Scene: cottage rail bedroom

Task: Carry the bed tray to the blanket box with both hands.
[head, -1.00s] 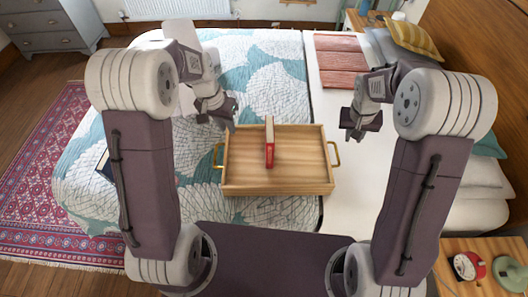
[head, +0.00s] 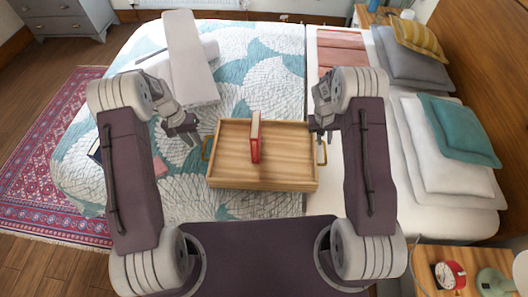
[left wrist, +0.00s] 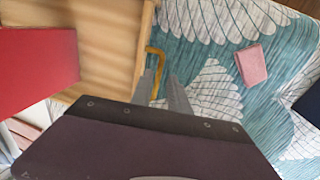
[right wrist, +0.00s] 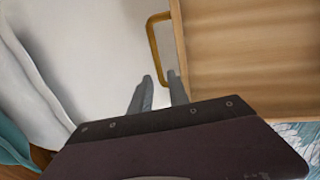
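The wooden bed tray (head: 235,175) lies on the bed with a red-covered book (head: 255,150) standing on it. It has a brass handle on each side. My left gripper (head: 192,142) is open just off the left handle (head: 206,148). In the left wrist view, the handle (left wrist: 152,62) shows just beyond and between the open fingertips (left wrist: 160,78). My right gripper (head: 321,135) is open by the right handle (head: 323,151). In the right wrist view, the handle (right wrist: 153,42) lies ahead of the fingertips (right wrist: 159,78), nearer the right one. I cannot tell whether either gripper touches its handle.
Pillows (head: 455,130) lie on the right of the bed. A bedside table (head: 425,262) at lower right holds a red clock (head: 449,275). A patterned rug (head: 45,180) covers the left floor.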

